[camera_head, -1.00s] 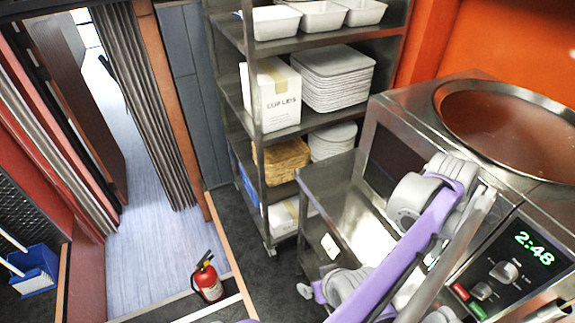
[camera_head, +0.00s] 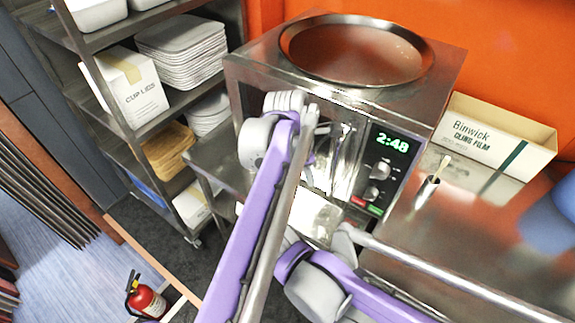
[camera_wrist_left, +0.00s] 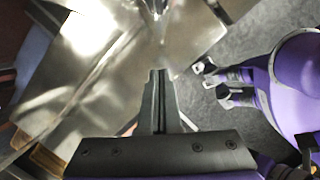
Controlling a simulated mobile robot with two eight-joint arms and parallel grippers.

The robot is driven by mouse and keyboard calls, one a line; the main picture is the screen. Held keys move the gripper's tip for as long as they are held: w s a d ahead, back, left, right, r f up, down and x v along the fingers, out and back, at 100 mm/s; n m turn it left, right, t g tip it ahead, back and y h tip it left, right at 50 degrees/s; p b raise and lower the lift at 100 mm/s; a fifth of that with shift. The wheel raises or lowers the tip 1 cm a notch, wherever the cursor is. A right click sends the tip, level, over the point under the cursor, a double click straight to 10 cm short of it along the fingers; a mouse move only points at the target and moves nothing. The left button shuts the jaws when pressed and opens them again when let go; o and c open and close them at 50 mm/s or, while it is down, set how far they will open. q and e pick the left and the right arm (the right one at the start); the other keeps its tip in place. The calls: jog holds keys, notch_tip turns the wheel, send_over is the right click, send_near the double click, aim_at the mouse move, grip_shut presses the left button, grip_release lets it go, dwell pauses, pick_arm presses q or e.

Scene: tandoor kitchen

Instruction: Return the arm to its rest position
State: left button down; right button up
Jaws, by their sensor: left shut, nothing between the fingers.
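My left gripper (camera_wrist_left: 160,78) shows in the left wrist view, with its dark fingers together and nothing between them. It points over bare steel surfaces and is not seen touching anything. In the head view my left arm rises from the bottom, bends in front of the microwave oven (camera_head: 345,160) and folds back down; I cannot make out its fingertips there. My right arm comes in low from the right edge.
A steel shelf rack (camera_head: 160,125) with trays and boxes stands at the left. A round pan (camera_head: 355,52) lies on the oven. A fire extinguisher (camera_head: 147,302) is on the floor.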

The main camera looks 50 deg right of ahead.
pick_arm(q)
jog(key=s+v, duration=0.1)
jog(key=v, duration=0.9)
jog(key=shift+w+a, duration=0.3)
jog(key=shift+w, duration=0.1)
jog(key=w+a+f+m+t, duration=0.15)
jog(key=w+a, duration=0.25)
jog(key=a, duration=0.6)
jog(key=w+a+f+m+t, duration=0.1)
jog(key=w+a+m, duration=0.15)
jog(key=a, duration=0.75)
jog(key=w+a+f+m+t, duration=0.15)
jog(key=w+a, duration=0.25)
jog(key=a, duration=0.6)
jog(key=s+a+f+m+t, duration=0.1)
jog(key=s+a+f+m, duration=0.1)
jog(key=a, duration=0.6)
jog(key=s+a+f+m+t+y, duration=0.1)
jog(key=s+a+f+m, duration=0.1)
jog(key=s+a+f, duration=0.3)
jog(key=s+a+f+m+t+y, duration=0.1)
jog(key=s+a+f+m, duration=0.1)
jog(key=a+f, duration=0.4)
jog(key=s+a, duration=0.1)
jog(key=a, duration=0.4)
jog(key=shift+s+a+f, duration=0.3)
jog(key=shift+s+a, duration=0.05)
jog(key=shift+s, duration=0.05)
